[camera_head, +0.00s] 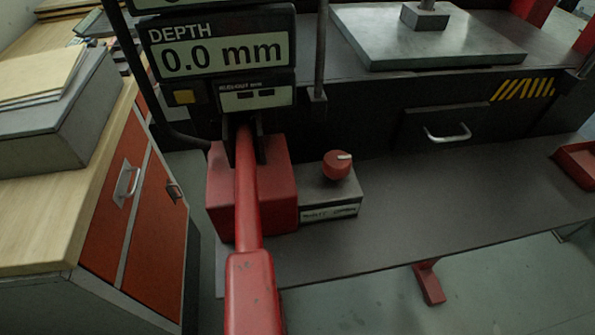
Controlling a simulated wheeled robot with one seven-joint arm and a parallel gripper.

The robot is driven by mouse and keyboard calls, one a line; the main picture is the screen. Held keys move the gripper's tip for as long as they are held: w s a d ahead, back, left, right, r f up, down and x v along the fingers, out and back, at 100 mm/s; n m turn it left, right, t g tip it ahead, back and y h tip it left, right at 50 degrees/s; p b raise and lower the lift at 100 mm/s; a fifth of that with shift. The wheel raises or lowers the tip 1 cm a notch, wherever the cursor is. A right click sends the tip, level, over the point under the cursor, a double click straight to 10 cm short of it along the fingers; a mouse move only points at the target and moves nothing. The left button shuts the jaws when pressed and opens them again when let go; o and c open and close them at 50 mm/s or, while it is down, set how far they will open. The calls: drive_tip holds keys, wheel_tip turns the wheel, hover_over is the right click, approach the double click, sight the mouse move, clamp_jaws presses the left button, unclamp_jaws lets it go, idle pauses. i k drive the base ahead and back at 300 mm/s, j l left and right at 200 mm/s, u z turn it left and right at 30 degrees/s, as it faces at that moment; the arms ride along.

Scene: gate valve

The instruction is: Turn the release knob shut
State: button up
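The release knob (337,165) is a small round red knob with a white pointer mark. It sits on top of a low grey block (330,193) with a pale label on its front. The white mark points to the right in the picture. The block stands just right of a red pump box (278,183). A long red lever (247,205) runs from the pump toward the camera, left of the knob. The knob's top and front are uncovered. My gripper is not in view.
A readout (225,55) above the pump shows "DEPTH 0.0 mm". A steel plate (425,35) lies at the upper right. A drawer handle (447,133) is on the dark front. The shelf right of the knob is clear up to a red tray (577,165). A wooden-topped cabinet (130,190) stands left.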

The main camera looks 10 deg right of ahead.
sight(337, 165)
drive_tip(key=k+j, duration=0.95)
drive_tip(key=j, duration=0.1)
